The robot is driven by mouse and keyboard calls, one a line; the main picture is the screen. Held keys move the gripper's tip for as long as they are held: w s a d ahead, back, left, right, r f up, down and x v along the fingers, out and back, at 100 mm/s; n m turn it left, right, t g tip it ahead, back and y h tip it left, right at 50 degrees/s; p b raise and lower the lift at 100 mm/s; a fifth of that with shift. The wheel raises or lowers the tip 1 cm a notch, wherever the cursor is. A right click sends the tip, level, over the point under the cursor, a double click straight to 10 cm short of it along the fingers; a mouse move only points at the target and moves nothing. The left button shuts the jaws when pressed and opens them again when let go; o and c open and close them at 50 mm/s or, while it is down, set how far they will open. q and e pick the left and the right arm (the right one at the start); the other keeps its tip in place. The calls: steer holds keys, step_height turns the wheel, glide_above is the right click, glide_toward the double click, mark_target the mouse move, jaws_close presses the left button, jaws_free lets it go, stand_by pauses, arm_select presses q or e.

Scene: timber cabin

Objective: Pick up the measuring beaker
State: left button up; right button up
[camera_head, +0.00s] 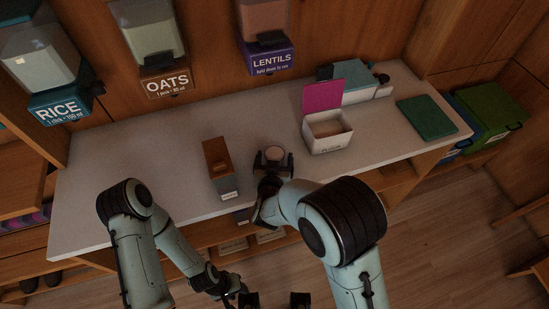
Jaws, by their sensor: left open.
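The measuring beaker (274,154) appears as a small round vessel with a pale inside, standing near the middle of the grey counter. My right gripper (273,163) reaches it from the front, with one dark finger on each side. I cannot tell whether the fingers touch it or stand slightly apart. The gripper and wrist hide its lower part. My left gripper (274,300) is at the bottom edge of the view, in front of the counter and away from the beaker. Its two dark fingers are wide apart with nothing seen between them.
On the counter (120,185), a brown carton (220,168) stands left of the beaker. A white box with a pink lid (328,128) and a green flat box (427,117) are to the right. Rice, oats and lentils dispensers hang behind. The counter's left part is clear.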

steer(key=c, duration=0.9)
steer(key=shift+c, duration=0.2)
steer(key=shift+r, duration=0.2)
